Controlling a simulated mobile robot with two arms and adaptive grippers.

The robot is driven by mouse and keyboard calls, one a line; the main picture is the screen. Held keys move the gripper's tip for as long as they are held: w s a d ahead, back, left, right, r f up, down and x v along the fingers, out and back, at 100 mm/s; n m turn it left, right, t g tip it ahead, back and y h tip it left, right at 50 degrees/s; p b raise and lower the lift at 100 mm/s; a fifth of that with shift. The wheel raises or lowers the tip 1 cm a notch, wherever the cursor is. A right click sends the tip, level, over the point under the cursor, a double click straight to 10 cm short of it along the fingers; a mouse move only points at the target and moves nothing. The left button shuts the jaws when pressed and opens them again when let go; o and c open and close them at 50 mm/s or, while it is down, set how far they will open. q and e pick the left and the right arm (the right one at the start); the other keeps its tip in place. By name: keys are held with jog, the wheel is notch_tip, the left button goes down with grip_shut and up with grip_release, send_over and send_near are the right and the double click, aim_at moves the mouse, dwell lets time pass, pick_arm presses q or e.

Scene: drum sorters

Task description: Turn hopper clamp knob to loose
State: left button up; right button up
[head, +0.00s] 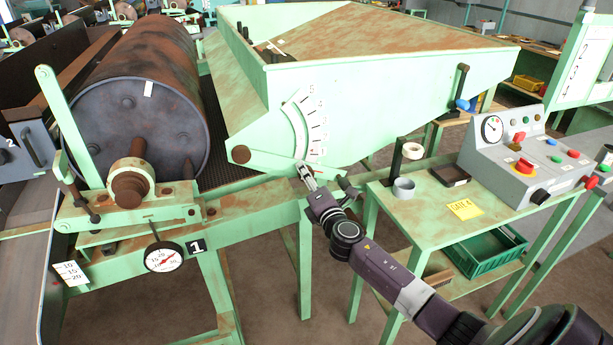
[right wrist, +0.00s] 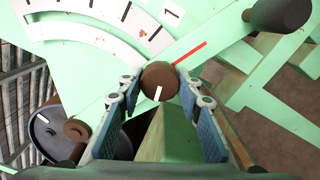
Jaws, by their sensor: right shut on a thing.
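The hopper (head: 360,98) is a pale green, rust-stained bin with a white curved scale (head: 301,122) on its near side. My right gripper (head: 306,174) is at the lower end of this scale. In the right wrist view, the clamp knob (right wrist: 160,78) is round and brown, with a short white line pointing down in the picture. A red line (right wrist: 190,54) on the green surface runs up and right from beside the knob. My right gripper (right wrist: 158,84) is shut on the knob, one finger on each side. In the head view the gripper largely hides the knob. My left gripper is not in view.
A rusty drum (head: 140,95) stands left of the hopper, with a round gauge (head: 164,257) below. A green bench (head: 425,205) on the right holds a grey control box (head: 520,150). In the right wrist view, a dark handle (right wrist: 280,14) is close at upper right.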

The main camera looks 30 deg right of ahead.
jog(key=o, duration=1.2)
jog(key=shift+c, duration=0.2)
jog(key=shift+s, duration=0.1)
jog(key=v, duration=1.1)
jog(key=shift+s+a, duration=0.2)
jog(key=shift+s, duration=0.2)
jog(key=shift+f, duration=0.1)
